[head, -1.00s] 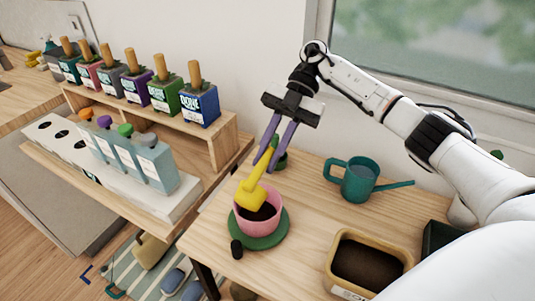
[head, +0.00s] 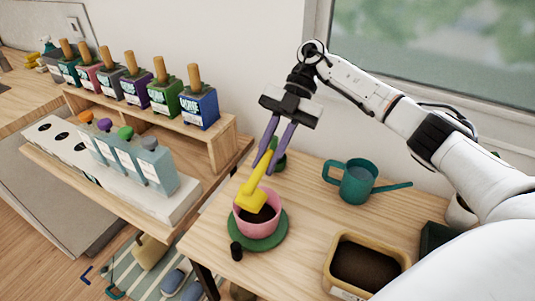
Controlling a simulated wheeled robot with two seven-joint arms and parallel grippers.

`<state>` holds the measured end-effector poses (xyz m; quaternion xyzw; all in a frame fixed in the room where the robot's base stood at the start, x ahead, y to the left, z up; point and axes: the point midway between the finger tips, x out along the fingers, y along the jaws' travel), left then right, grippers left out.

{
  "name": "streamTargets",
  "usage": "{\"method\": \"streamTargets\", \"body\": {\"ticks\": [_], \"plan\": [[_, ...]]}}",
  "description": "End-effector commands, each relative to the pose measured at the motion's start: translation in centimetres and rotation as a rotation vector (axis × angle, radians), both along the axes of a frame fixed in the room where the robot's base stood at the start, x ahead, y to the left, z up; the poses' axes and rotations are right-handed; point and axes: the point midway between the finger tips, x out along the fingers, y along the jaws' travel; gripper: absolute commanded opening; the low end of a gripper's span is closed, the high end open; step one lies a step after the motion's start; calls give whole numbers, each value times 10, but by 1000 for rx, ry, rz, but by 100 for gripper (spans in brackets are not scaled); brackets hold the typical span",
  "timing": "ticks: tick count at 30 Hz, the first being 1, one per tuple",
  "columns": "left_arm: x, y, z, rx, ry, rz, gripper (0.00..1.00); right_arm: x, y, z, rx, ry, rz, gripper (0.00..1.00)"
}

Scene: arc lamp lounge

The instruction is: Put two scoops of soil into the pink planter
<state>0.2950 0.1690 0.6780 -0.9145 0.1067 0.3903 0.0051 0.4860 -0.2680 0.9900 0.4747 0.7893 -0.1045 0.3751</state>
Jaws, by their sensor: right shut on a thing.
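The pink planter (head: 240,222) stands on a green saucer (head: 272,240) on the wooden table, with dark soil visible inside. My right gripper (head: 268,158) is shut on the yellow scoop (head: 253,196) and holds it tilted, with its head down over the planter's mouth at the back left. Whether the scoop touches the planter or still holds soil cannot be told. The tan soil tub (head: 334,273), full of dark soil, sits at the front right of the table. My left gripper is not in view.
A teal watering can (head: 358,182) stands right of the planter. Shelves with bottles (head: 150,165) and boxes (head: 198,107) stand at left.

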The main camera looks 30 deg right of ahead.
Motion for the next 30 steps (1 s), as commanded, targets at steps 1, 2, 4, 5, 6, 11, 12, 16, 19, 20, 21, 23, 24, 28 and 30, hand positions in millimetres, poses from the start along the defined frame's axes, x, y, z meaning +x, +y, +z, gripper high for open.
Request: {"method": "streamTargets", "body": {"ticks": [1, 2, 4, 5, 6, 11, 12, 16, 19, 20, 21, 23, 24, 28, 30], "plan": [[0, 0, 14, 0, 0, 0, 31, -1, 0, 10, -33, -21, 4, 0], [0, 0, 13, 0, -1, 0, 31, -1, 0, 8, -59, -38, 6, 0], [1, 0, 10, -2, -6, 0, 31, -1, 0, 7, -126, -81, 7, 0], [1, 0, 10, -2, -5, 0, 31, -1, 0, 7, -156, -99, 7, 0], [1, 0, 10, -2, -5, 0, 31, -1, 0, 9, -194, -121, 7, 0], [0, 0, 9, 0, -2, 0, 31, 0, 0, 11, -297, -180, 3, 0], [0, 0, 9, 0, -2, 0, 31, 0, 0, 12, -307, -185, 2, 0], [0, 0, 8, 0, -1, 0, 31, -1, 1, 14, -370, -223, 5, 0], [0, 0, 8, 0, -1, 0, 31, -1, 2, 18, -476, -290, 9, 0], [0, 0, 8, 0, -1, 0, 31, -1, 2, 19, -509, -311, 8, 0], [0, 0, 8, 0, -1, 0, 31, 0, 2, 21, -554, -337, 9, 0], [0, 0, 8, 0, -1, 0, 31, 0, 2, 22, -610, -369, 7, 0], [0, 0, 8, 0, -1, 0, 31, 0, 1, 23, -641, -385, 7, 0], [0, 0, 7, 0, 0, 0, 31, 0, 1, 24, -695, -416, 4, 0], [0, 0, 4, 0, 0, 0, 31, 0, 2, 25, -752, -452, 9, 0]]}}
